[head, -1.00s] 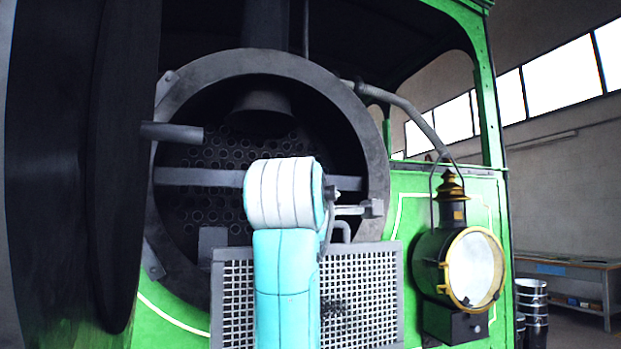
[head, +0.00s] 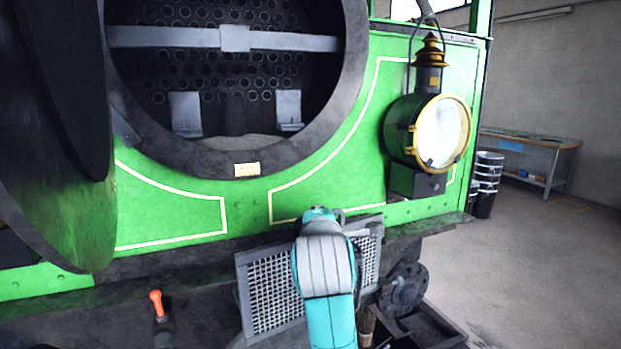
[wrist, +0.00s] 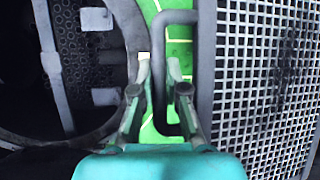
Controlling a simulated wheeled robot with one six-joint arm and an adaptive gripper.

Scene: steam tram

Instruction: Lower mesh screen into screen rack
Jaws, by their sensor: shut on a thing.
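The mesh screen (head: 270,295) is a grey-framed panel of pale woven mesh. In the head view it hangs low in front of the tram's front beam, slightly tilted, its middle hidden by my arm. In the wrist view the mesh (wrist: 262,90) fills the right side, with its grey loop handle (wrist: 178,17) beside it. My gripper (wrist: 159,80) is shut on this handle, one finger on each side of the handle's near bar. In the head view my arm hides the grip. I cannot make out the screen rack for certain; dark framework (head: 425,328) shows low at the right.
The open smokebox (head: 235,170) is above the screen, with its round door (head: 60,150) swung out at the left. A brass-rimmed lamp (head: 440,132) is at the right. An orange-handled tool (head: 156,303) and a brush (head: 367,322) are low down. Floor is clear at far right.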

